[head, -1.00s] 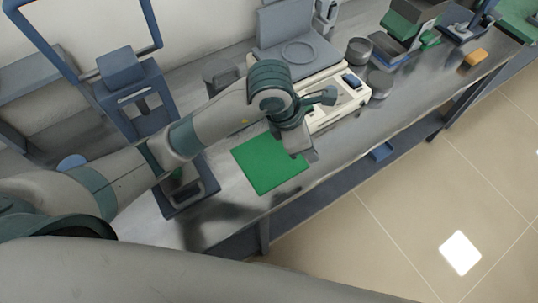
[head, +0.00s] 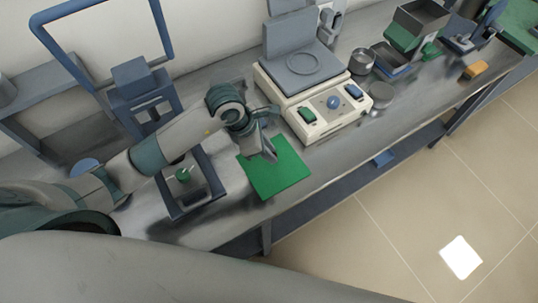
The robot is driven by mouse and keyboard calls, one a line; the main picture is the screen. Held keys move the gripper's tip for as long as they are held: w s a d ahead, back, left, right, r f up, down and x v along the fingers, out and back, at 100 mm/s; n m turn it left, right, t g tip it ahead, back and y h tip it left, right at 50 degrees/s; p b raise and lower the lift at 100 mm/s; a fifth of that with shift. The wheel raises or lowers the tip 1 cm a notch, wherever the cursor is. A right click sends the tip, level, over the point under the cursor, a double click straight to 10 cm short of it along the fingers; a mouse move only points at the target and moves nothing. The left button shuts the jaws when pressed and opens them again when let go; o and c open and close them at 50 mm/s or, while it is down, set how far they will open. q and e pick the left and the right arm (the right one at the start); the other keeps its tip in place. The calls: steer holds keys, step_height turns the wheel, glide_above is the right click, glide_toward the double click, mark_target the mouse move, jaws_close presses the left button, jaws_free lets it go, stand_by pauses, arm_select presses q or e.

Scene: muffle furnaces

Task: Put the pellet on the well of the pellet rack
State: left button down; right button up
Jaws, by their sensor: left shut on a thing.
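My left gripper (head: 264,151) is over the upper left part of the green mat (head: 284,178), pointing down, with its fingers shut. The pellet cannot be made out; what the fingers hold is too small or hidden by them. I cannot pick out the pellet rack or its well for sure. A dark tray-like stand (head: 198,211) with a small green-topped piece (head: 183,175) stands just left of the mat, partly behind my left arm. My right gripper is not in view.
A cream hotplate-like device (head: 316,127) with a grey top plate (head: 303,66) stands right of the mat. Round metal containers (head: 362,62) and an orange block (head: 474,71) lie further right. A blue press-like frame (head: 147,100) stands behind my arm. The bench's front edge runs close below the mat.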

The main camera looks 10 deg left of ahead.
arm_select(q)
steer(key=shift+f, duration=0.15)
step_height(320, 180, down, 3)
steer(key=shift+r+p, duration=0.15)
steer(key=shift+p, duration=0.75)
steer(key=shift+f, duration=0.55)
steer(key=shift+f, duration=0.15)
steer(key=c, duration=1.6)
jaws_free()
steer(key=shift+r, duration=0.25)
